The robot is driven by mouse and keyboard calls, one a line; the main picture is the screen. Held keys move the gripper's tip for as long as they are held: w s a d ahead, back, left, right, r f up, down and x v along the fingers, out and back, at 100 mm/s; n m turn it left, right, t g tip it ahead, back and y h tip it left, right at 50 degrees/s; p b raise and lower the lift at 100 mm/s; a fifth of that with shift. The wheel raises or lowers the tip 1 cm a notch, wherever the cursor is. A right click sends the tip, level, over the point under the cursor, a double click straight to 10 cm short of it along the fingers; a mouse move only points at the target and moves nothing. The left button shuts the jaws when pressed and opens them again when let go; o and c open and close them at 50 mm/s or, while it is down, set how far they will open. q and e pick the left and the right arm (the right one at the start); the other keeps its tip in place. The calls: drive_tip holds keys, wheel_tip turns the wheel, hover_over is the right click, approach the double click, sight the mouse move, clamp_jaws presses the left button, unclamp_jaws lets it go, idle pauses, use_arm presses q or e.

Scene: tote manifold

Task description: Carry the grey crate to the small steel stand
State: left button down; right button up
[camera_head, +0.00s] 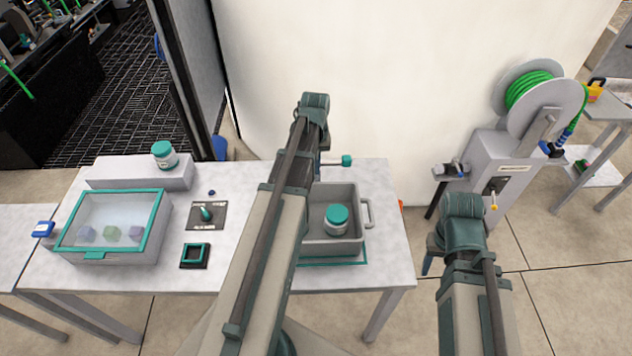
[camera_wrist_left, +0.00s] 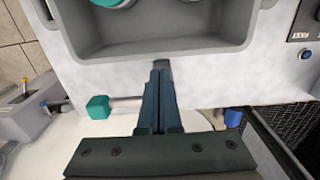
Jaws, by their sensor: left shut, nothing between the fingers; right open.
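The grey crate (camera_head: 347,190) stands on the white table inside a teal outline, with a handle at its right end. My left arm crosses in front and hides its left end. In the left wrist view the crate's wall (camera_wrist_left: 160,45) fills the top. My left gripper (camera_wrist_left: 161,65) is shut and empty, its tips close to that wall; whether they touch I cannot tell. My right gripper (camera_head: 430,258) is open and empty right of the table, mostly hidden by its wrist. I cannot surely identify the small steel stand.
A teal-ended rod (camera_head: 346,160) sticks out at the table's back edge, near my left gripper. A clear-lidded box (camera_head: 110,225), a switch plate (camera_head: 206,215) and a square teal frame (camera_head: 195,256) lie left. A hose reel machine (camera_head: 500,165) and a grey table (camera_head: 610,108) stand right.

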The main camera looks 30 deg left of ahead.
sight(316, 188)
use_arm(q)
drive_tip(key=shift+s, duration=0.1)
wheel_tip(316, 188, down, 10)
drive_tip(key=b, duration=1)
drive_tip(key=shift+d, duration=0.1)
